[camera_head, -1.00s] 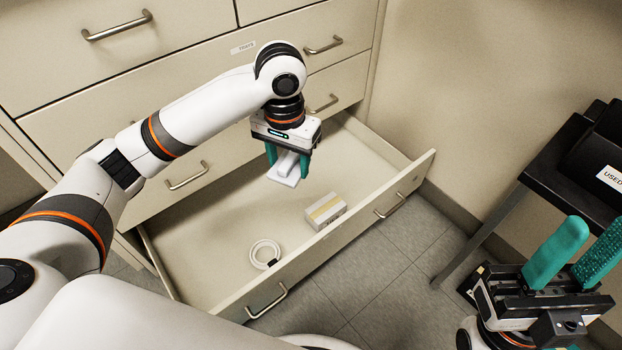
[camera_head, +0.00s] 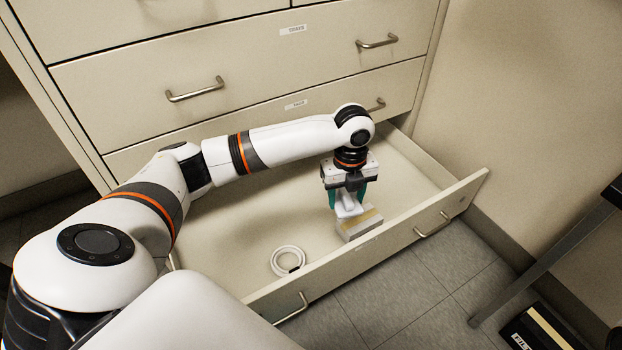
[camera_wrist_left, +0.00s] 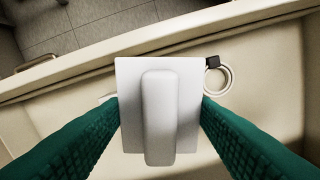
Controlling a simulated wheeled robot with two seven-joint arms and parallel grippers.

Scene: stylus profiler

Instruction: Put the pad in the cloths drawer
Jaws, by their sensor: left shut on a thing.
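The pad is a white square plate with a raised white grip bar. It shows large in the left wrist view (camera_wrist_left: 185,105) and small in the head view (camera_head: 349,211). My right gripper is out of view.
In the drawer lie a white coiled ring (camera_head: 288,261) with a dark clip and a pale box with a tan band (camera_head: 362,226). Closed drawers rise behind. A dark box (camera_head: 540,330) is at the lower right.

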